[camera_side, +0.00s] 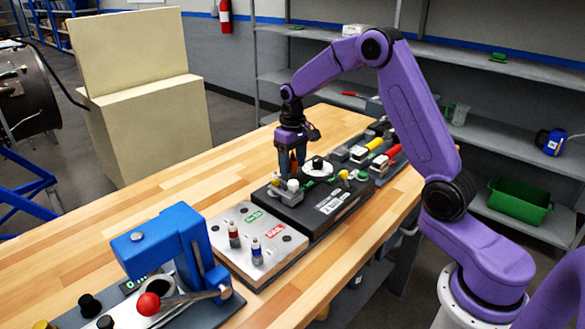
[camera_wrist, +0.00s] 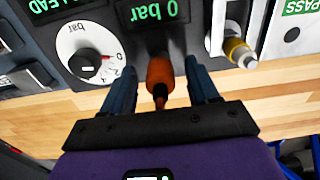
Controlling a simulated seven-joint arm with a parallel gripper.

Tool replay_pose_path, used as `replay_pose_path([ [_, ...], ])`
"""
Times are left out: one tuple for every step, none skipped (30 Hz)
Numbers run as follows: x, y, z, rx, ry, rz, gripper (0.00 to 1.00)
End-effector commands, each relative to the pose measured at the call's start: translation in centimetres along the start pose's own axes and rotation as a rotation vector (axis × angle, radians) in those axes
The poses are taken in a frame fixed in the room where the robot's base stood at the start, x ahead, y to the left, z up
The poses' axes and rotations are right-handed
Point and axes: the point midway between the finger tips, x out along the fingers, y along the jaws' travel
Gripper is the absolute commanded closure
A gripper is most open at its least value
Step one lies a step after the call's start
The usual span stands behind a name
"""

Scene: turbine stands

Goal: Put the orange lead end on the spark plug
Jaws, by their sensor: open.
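In the wrist view, the orange lead end (camera_wrist: 159,72) stands between the two fingers of my gripper (camera_wrist: 160,82). Gaps show on both sides of it, so the fingers are around it without visibly touching. A dark tip or cable shows at its near end. A white-tipped plug with a yellowish collar (camera_wrist: 240,52), apparently the spark plug, is to the right, outside the fingers.
A round dial with a black knob (camera_wrist: 85,55) is close left of my fingers. A grey plate (camera_side: 240,262) with red and blue plugs adjoins the box. A blue press (camera_side: 165,245) stands at the front left. Bare wooden bench (camera_side: 180,218) lies behind the box.

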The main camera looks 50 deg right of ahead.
Motion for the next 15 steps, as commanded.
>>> replay_pose_path([
  [-0.01,-0.03,0.0,0.0,0.0,0.0,0.4],
  [-0.01,-0.05,0.0,0.0,0.0,0.0,0.4],
  [-0.01,-0.07,0.0,0.0,0.0,0.0,0.4],
  [-0.01,-0.07,-0.01,0.0,0.0,0.0,0.4],
  [-0.01,-0.07,0.0,-0.001,0.0,0.0,0.4],
  [-0.01,-0.07,0.0,0.0,0.0,0.0,0.4],
  [-0.01,-0.07,0.0,0.0,0.0,0.0,0.44],
  [-0.01,-0.06,0.0,0.0,0.0,0.0,0.53],
  [-0.01,-0.06,0.0,0.0,0.0,0.0,0.66],
  [-0.01,-0.07,0.0,0.0,0.0,0.0,0.76],
  [-0.01,-0.07,0.0,0.0,0.0,0.0,0.86],
  [-0.01,-0.07,0.0,0.0,0.0,0.0,0.99],
  [-0.01,-0.07,0.0,0.0,0.0,0.0,1.0],
  [-0.01,-0.07,0.0,0.0,0.0,0.0,1.0],
  [-0.02,-0.08,-0.01,0.0,0.0,0.0,1.0],
])
